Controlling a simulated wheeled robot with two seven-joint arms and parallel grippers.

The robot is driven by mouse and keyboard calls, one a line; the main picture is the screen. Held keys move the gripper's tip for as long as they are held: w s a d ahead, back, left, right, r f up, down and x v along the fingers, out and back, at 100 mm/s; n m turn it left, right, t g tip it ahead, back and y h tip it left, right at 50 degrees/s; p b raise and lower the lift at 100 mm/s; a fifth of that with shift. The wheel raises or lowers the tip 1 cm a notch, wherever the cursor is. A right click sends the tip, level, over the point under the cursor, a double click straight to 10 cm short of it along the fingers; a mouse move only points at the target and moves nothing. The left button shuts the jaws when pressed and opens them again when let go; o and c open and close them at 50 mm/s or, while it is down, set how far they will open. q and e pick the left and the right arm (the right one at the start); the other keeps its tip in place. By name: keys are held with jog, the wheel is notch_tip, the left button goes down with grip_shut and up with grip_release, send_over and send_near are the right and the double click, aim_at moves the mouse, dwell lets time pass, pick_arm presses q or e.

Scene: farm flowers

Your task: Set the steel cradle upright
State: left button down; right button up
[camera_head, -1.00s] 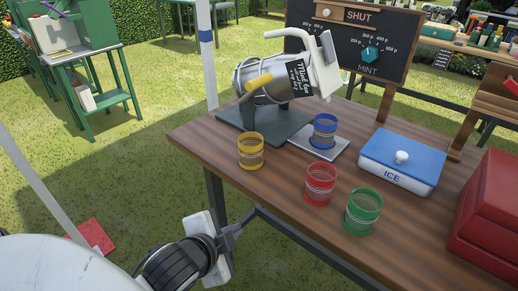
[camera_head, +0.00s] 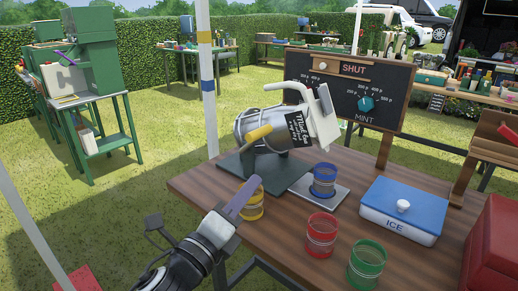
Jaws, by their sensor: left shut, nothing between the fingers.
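The steel cradle (camera_head: 250,119) holds a tilted steel vessel with a black "Mint tea" label (camera_head: 298,129), a yellow handle (camera_head: 258,133) and a white spout end (camera_head: 322,117) leaning right. It stands on a dark green base plate (camera_head: 279,174) on the wooden table. My left gripper (camera_head: 252,186) is shut and empty, its purple fingers pointing up and right. In the picture it overlaps the yellow cup (camera_head: 254,208) and the front edge of the base plate, below the cradle; I cannot tell if it touches either. My right gripper is out of view.
A blue cup (camera_head: 324,180) stands on a grey plate right of the base. Red (camera_head: 321,235) and green (camera_head: 366,264) cups stand in front. A blue-lidded ice box (camera_head: 405,207) and a red case (camera_head: 496,245) are on the right. A blackboard (camera_head: 365,97) stands behind.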

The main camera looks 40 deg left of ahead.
aim_at(261, 134)
pick_arm(q)
jog(key=w+a+r+p, duration=0.2)
jog(key=w+a+r, duration=0.1)
jog(key=w, duration=0.6)
jog(key=shift+w+a+r, duration=0.15)
jog(key=shift+w+a, duration=0.25)
jog(key=shift+a, duration=0.5)
